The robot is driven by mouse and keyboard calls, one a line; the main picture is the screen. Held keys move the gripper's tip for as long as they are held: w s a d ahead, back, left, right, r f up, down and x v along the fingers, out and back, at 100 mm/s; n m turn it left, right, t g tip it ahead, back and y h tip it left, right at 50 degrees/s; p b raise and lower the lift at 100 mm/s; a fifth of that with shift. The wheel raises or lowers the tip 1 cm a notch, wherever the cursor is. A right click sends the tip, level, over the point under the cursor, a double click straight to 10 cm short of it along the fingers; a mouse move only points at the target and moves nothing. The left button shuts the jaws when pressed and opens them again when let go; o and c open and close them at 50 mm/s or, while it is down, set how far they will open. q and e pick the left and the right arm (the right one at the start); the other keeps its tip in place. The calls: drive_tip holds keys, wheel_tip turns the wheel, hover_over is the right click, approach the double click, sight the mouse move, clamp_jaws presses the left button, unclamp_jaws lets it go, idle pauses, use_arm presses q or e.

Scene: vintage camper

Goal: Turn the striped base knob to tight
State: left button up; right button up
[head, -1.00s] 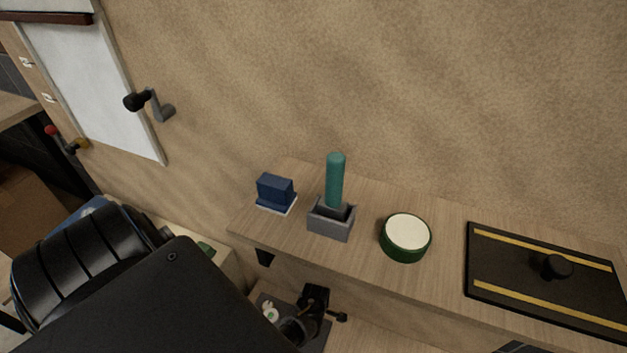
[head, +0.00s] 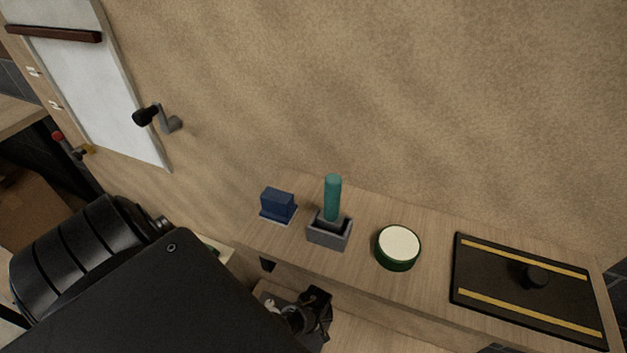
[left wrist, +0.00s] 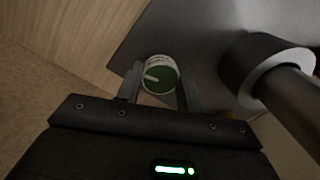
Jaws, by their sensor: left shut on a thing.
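The base knob (left wrist: 160,76) is in the left wrist view. It is a small round knob with a green face, a white pointer mark and a pale rim with dark marks. My left gripper (left wrist: 159,82) has one finger on each side of the knob and is shut on it. The knob sits beside a grey plate (left wrist: 192,35), and the white pointer points to the left in the picture. In the head view my black left arm covers the area of the gripper, and I cannot make out the knob there.
A thick dark post with a pale collar (left wrist: 272,72) stands right of the knob. The shelf (head: 370,285) above carries a blue block (head: 278,204), a teal rod in a grey holder (head: 329,233), a green-sided round tin (head: 397,248) and a black panel (head: 500,292).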

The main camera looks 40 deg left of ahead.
use_arm(q)
drive_tip(key=m+p, duration=0.1)
drive_tip(key=m, duration=0.3)
drive_tip(key=shift+m, duration=0.3)
drive_tip(key=m, duration=0.4)
drive_tip(key=shift+m+p, duration=0.3)
drive_tip(key=m, duration=0.5)
drive_tip(key=shift+m+t, duration=0.3)
use_arm(e)
drive_tip(key=shift+s+a+r, duration=0.25)
drive_tip(key=shift+a+r, duration=0.65)
drive_tip(key=shift+r, duration=0.05)
use_arm(q)
drive_tip(key=o, duration=1)
